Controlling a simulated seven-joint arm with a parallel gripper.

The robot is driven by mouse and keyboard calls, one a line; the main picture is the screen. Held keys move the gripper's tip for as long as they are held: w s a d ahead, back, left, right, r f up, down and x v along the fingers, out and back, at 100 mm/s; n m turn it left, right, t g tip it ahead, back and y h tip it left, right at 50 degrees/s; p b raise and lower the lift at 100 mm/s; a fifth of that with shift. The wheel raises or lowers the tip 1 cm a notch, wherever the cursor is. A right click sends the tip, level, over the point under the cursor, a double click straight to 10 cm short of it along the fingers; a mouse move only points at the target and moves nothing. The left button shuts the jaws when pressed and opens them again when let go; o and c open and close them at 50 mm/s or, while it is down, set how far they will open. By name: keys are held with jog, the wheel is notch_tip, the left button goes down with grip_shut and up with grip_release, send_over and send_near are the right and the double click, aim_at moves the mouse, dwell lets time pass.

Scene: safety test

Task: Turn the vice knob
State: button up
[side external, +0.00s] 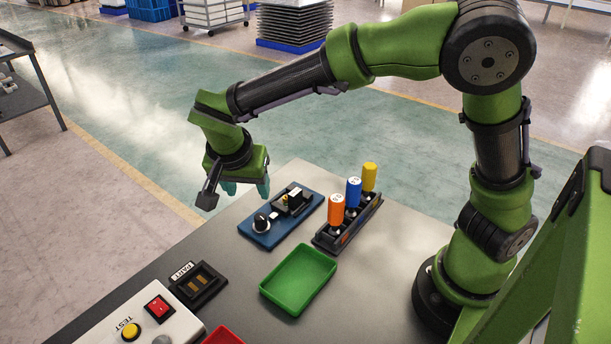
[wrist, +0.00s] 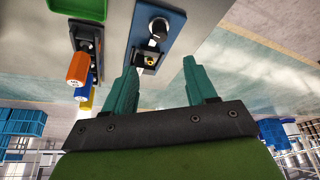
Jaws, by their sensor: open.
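The vice (side external: 292,200) is a small black block on a blue base plate (side external: 257,237) on the grey table. A small yellowish piece shows at its jaws. The vice knob (side external: 262,222), round with a dark and silver top, sits at the plate's near-left end. In the wrist view the knob (wrist: 158,27) and the vice (wrist: 148,60) appear above and between my teal fingertips. My gripper (side external: 246,188) is open and empty, in the air to the left of the vice, apart from the knob. It also shows in the wrist view (wrist: 160,68), fingers spread wide.
A black rack (side external: 322,240) with orange (side external: 336,210), blue (side external: 353,192) and yellow (side external: 369,177) handles stands right of the vice. A green tray (side external: 300,280), a PART holder (side external: 198,288) and a TEST box with a red switch (side external: 160,308) are nearer the camera.

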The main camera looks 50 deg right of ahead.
jog(key=v, duration=0.2)
jog(key=shift+a+r, duration=0.15)
jog(key=shift+r, duration=0.1)
jog(key=s+d+r+n+t+y, duration=0.2)
jog(key=s+d+r+n+y, duration=0.1)
jog(key=s, duration=0.4)
jog(key=s+d+r+n+t+y, duration=0.2)
jog(key=s+d+n, duration=0.3)
jog(key=s+d, duration=0.3)
jog(key=shift+d+r+t+y, duration=0.15)
jog(key=shift+r+t+y, duration=0.3)
jog(key=shift+r, duration=0.45)
